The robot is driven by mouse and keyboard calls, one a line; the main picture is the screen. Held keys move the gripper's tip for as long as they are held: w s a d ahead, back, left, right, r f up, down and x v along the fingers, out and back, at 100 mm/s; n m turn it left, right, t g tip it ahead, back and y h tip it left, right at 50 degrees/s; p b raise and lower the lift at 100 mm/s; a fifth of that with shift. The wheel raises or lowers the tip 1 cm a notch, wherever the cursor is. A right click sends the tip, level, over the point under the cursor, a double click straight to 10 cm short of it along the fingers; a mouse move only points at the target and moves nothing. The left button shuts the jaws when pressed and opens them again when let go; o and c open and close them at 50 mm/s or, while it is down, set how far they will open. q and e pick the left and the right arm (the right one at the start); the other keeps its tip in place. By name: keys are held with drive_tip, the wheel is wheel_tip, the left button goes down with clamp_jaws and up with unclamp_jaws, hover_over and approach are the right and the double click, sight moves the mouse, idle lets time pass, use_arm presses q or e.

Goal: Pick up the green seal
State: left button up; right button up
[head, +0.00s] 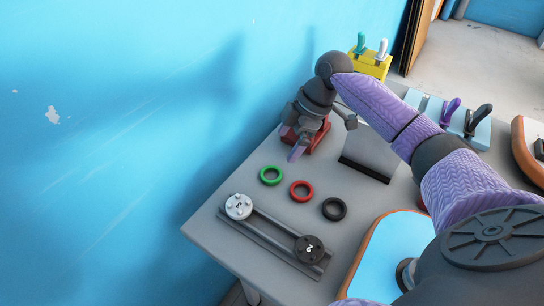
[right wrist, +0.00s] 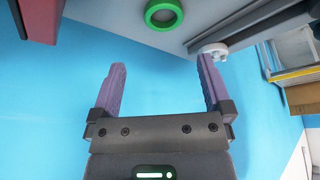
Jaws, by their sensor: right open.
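The green seal (head: 271,184) is a ring lying flat on the grey table, at the left end of a row with a red ring (head: 301,199) and a black ring (head: 334,218). In the right wrist view the green seal (right wrist: 164,27) shows at the top, beyond the fingertips and between their lines. My right gripper (head: 298,150) is above the table, behind the green seal in the head view. Its two purple fingers (right wrist: 162,66) are apart with nothing between them. My left gripper is not in view.
A grey rail with two numbered round pieces (head: 239,206) (head: 310,248) lies at the table's front. A red block (head: 320,138) is close to my right gripper. A yellow holder (head: 370,66) and a pale blue holder (head: 480,130) stand farther back. A blue wall borders the left.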

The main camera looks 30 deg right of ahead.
sight(270, 178)
drive_tip(key=b+x, duration=0.1)
drive_tip(key=x, duration=0.2)
drive_tip(key=b+x, duration=0.1)
drive_tip(key=x, duration=0.2)
drive_tip(key=b+x, duration=0.1)
drive_tip(key=x, duration=0.2)
drive_tip(key=shift+s+f, duration=0.2)
drive_tip(key=shift+s, duration=0.15)
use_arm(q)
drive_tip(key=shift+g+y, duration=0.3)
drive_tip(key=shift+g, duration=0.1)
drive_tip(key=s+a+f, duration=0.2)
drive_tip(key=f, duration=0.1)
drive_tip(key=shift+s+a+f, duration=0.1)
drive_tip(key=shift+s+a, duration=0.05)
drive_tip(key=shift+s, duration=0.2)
use_arm(e)
drive_tip(key=shift+r, duration=0.15)
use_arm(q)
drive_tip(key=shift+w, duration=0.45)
use_arm(e)
drive_tip(key=shift+d+r, duration=0.1)
drive_tip(key=c, duration=1.1)
